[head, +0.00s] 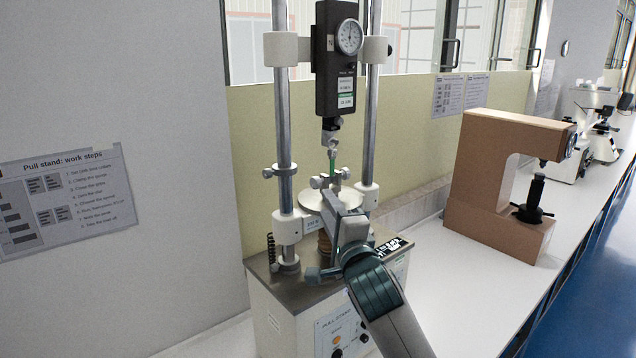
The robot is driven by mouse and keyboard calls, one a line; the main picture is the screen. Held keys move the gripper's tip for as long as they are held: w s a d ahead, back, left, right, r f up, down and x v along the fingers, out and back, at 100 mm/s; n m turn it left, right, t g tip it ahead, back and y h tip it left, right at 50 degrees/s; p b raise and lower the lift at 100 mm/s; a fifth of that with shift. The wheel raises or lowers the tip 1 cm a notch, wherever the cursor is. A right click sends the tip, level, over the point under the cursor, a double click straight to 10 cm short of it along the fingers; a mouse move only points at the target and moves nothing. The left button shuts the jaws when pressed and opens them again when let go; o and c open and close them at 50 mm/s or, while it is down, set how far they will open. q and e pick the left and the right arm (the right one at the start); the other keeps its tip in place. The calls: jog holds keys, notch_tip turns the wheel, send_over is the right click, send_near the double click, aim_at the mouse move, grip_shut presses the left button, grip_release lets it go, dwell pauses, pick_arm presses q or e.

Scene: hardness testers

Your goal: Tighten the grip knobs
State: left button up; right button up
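The pull stand (298,312) has two upright steel columns with a black dial force gauge (338,60) hanging between them. A hook below the gauge leads to a thin green strip (332,166). Just below it is a small grip with a round grey knob on its left (316,182) and another on its right (344,173). My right gripper (333,190) comes up from the bottom right, over the round plate (312,199), with its tip close to the grip. Its fingers point away from me, so their opening and any contact with a knob are hidden. My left gripper is out of view.
Collars with side knobs sit on the left column (285,130) and right column. A dark spring (271,250) hangs beside the left column. A brown C-shaped tester (500,180) and microscopes (600,125) stand further right. The white bench (445,275) is bare between stand and tester.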

aim_at(316, 186)
jog(key=p+x, duration=0.3)
jog(key=x, duration=0.4)
jog(key=shift+w+r, duration=0.2)
jog(key=shift+w, duration=0.05)
jog(key=shift+w+a, duration=0.15)
jog(key=shift+w, duration=0.5)
jog(key=c, duration=0.8)
jog(key=shift+o, duration=0.2)
